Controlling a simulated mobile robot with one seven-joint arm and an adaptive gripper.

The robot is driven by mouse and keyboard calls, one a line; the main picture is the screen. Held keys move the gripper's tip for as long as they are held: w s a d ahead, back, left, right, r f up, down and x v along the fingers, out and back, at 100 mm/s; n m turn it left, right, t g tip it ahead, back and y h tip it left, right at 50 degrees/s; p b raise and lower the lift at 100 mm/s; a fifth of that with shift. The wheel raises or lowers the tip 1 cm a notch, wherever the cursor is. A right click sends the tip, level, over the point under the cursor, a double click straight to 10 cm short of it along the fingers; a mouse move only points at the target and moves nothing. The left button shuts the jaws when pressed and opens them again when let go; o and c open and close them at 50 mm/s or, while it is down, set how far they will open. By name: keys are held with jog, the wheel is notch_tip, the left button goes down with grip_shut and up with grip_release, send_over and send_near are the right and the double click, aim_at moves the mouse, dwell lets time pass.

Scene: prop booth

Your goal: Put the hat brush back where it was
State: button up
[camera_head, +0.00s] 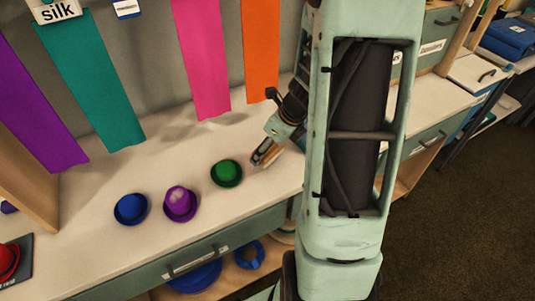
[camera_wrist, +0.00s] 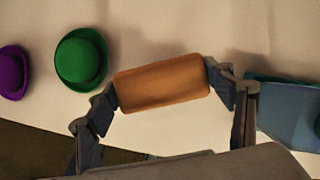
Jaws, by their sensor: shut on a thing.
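The hat brush shows as a wooden orange-brown block in the wrist view (camera_wrist: 161,87). My gripper (camera_wrist: 164,84) is shut on it, with one finger at each end. In the head view my gripper (camera_head: 267,150) is just right of the green hat (camera_head: 226,173), low over the pale counter (camera_head: 100,263). The brush there is small, partly hidden by the fingers. I cannot tell whether it touches the counter.
A purple hat (camera_head: 180,204) and a blue hat (camera_head: 131,209) stand left of the green one. A red hat (camera_head: 8,262) sits at the far left. Purple, teal, pink and orange cloth strips hang behind. Bare counter lies between the hats and the strips.

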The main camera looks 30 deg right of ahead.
jog(key=shift+f, duration=1.15)
jog(key=shift+a, duration=0.1)
jog(key=shift+f+b, duration=0.25)
jog(key=shift+b, duration=0.15)
jog(key=o, duration=1.1)
jog(key=shift+r, duration=0.1)
jog(key=shift+r, duration=0.1)
jog(key=shift+r+p, duration=0.35)
jog(key=p+v, duration=0.3)
jog(key=v, duration=0.8)
jog(key=shift+s+r, duration=0.2)
jog(key=shift+r, duration=0.05)
